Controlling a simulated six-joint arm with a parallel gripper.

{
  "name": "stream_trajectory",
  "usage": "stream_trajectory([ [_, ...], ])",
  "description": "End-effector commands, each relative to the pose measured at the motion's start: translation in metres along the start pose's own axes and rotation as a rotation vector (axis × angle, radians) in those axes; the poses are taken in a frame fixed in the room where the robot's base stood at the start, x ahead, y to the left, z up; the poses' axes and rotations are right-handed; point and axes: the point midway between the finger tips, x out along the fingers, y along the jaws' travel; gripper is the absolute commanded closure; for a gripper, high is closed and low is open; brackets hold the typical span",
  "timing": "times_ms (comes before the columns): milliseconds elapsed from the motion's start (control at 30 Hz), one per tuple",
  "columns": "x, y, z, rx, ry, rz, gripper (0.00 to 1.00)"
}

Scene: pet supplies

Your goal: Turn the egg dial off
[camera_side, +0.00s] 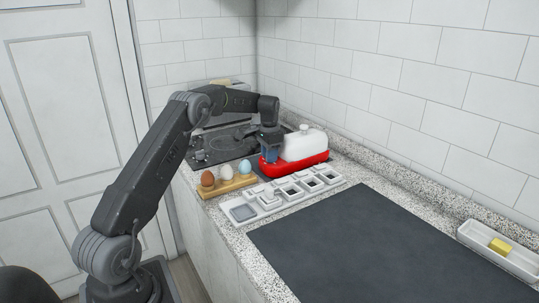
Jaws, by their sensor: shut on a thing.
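A red appliance base (307,161) with a white rounded tank or lid (304,143) stands at the back of the counter. My gripper (269,158) reaches down at the left end of the red base, its jaws shut on a small part there. The part in the jaws is most likely the egg dial, but the jaws cover it and its setting cannot be read. A brown egg (208,179), a white egg (226,172) and a pale blue egg (245,166) stand in a wooden holder (232,186) in front.
A white tray with several compartments (243,213) lies before the red appliance. A dark mat (370,245) covers the clear counter on the right. A white dish (485,238) holds a yellow block (500,246). A tiled wall closes the back.

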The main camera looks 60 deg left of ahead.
Motion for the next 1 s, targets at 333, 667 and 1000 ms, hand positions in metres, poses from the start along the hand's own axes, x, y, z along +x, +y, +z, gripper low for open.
stream_trajectory([
  [333,-0.0005,0.0003,-0.0002,-0.027,0.0,0.001,0.97],
  [667,-0.0007,0.0001,-0.0005,-0.214,0.001,0.0,0.97],
  [1000,-0.001,-0.0001,-0.0006,-0.423,0.002,0.0,0.97],
])
